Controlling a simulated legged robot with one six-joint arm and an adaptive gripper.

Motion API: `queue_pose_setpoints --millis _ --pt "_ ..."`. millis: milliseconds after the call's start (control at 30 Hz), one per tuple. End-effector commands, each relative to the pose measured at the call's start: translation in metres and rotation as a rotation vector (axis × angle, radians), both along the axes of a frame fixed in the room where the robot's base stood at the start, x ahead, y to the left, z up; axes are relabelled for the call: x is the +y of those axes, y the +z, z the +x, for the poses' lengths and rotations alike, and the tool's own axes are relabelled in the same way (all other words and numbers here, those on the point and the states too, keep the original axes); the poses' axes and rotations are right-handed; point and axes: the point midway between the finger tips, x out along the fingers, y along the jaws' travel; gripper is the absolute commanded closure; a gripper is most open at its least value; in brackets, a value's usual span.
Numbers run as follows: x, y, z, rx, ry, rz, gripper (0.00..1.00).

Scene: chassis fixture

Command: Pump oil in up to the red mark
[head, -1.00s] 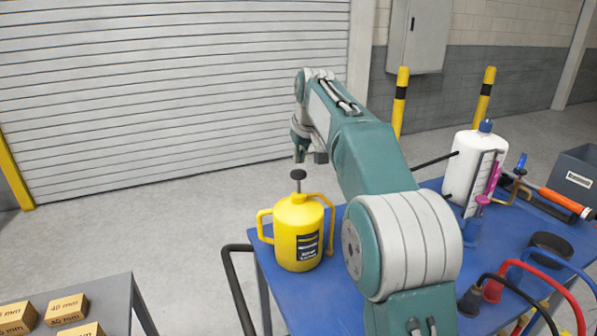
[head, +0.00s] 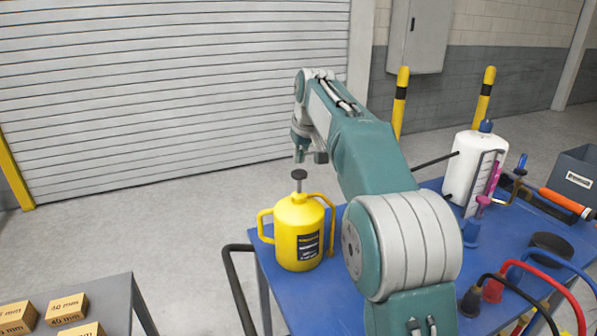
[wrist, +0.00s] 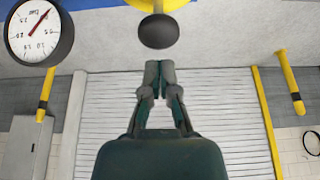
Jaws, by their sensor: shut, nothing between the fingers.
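A yellow oil can (head: 298,238) with two side handles and a dark label stands upright on the blue table top. A thin rod rises from it to a black round pump knob (head: 299,175). In the wrist view, the knob (wrist: 158,31) hangs at the top centre, with the yellow can (wrist: 158,4) behind it. My gripper (head: 304,158) is just above the knob in the head view. In the wrist view, my gripper's fingers (wrist: 159,72) are together and empty, apart from the knob. A white tank (head: 476,163) with a scale strip stands at the right; I cannot make out a red mark.
A round dial with a red needle (wrist: 38,30) shows in the wrist view. Red, blue and black hoses (head: 545,290) and an orange-handled tool (head: 566,203) crowd the table's right side. A grey stand with cardboard boxes (head: 66,308) is at the lower left.

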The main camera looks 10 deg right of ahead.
Motion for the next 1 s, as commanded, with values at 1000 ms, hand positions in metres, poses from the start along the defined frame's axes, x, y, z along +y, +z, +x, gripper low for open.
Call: queue_pose_setpoints --millis 1000 --pt "0.000 -0.039 0.000 0.001 0.000 0.000 1.00"
